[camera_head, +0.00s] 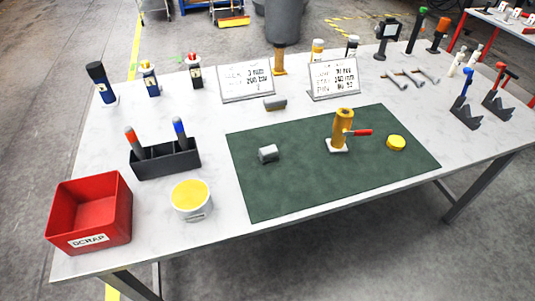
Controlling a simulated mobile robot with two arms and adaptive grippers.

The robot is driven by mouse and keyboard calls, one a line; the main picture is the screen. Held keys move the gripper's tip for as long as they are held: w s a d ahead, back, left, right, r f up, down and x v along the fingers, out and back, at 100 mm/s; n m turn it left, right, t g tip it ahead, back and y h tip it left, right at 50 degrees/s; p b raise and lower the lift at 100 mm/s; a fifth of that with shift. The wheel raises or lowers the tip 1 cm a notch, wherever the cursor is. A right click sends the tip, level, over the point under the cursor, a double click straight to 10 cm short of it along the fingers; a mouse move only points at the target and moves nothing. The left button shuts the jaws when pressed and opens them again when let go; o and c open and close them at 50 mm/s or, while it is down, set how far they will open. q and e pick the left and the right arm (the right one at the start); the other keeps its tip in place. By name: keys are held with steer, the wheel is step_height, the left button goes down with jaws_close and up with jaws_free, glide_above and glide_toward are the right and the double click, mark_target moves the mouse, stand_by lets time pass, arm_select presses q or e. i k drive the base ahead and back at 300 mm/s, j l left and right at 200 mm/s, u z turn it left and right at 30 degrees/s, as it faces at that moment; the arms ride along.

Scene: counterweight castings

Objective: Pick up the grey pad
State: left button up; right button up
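Two small grey things could be the grey pad, and I cannot tell for sure which it is. A light grey block (268,153) with a darker rounded end lies on the left part of the green mat (265,195). A darker grey piece (275,103) with a tan edge lies on the white table just behind the mat, in front of the two sign boards. Nothing covers either one. Neither of my grippers shows in the head view.
On the mat stand a brass cylinder (342,128) with a red-handled tool and a yellow disc (396,143). A red scrap bin (90,212), a yellow-topped tub (191,199) and a black holder (165,158) stand left on the table (330,205). Sign boards (246,81) stand behind.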

mark_target(268, 155)
steer(key=l+u, duration=1.1)
steer(key=l, duration=0.2)
steer(key=k+j, duration=0.05)
